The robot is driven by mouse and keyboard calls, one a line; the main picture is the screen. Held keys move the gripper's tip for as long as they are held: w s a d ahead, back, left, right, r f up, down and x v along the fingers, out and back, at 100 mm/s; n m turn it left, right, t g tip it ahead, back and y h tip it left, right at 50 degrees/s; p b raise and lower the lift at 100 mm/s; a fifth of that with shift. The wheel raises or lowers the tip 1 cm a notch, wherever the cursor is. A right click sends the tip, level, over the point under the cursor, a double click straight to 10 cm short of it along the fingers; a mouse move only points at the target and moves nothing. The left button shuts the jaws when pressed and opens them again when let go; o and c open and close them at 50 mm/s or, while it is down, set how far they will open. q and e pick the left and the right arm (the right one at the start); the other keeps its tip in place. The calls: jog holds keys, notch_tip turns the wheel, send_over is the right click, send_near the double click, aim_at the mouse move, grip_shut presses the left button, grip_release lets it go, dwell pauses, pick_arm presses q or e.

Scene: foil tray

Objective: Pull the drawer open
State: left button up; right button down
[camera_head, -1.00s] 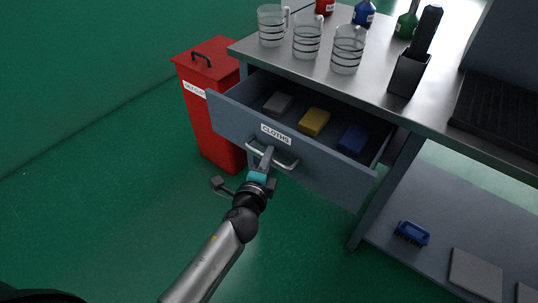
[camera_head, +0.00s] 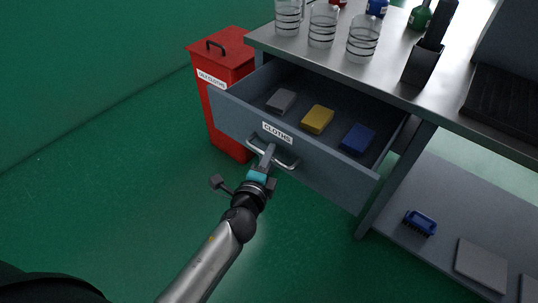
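The grey-blue drawer (camera_head: 325,166) labelled CLOTHS stands well out from under the steel bench. Its inside shows a grey cloth (camera_head: 282,101), a yellow cloth (camera_head: 318,119) and a blue cloth (camera_head: 358,139). A metal bar handle (camera_head: 284,161) is on its front. My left gripper (camera_head: 268,158) reaches up from below, with its fingers at the middle of the handle bar. The fingers look closed around the bar, though the contact is small in view. My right gripper is not in view.
A red lidded bin (camera_head: 224,62) stands left of the drawer. The steel benchtop (camera_head: 390,73) carries glass beakers (camera_head: 323,27), bottles and a dark holder (camera_head: 423,63). Green floor is free in front of the drawer.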

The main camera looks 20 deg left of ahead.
pick_arm(q)
jog(key=o, duration=0.3)
jog(key=shift+s+d+r, duration=0.1)
jog(key=shift+s+r, duration=0.4)
jog(key=shift+s, duration=2)
jog(key=shift+s+d+r, duration=0.15)
jog(key=shift+s+r, duration=0.3)
jog(key=shift+s, duration=2.05)
jog(key=shift+s+d+r, duration=0.1)
jog(key=shift+s+r, duration=0.4)
jog(key=shift+s, duration=2)
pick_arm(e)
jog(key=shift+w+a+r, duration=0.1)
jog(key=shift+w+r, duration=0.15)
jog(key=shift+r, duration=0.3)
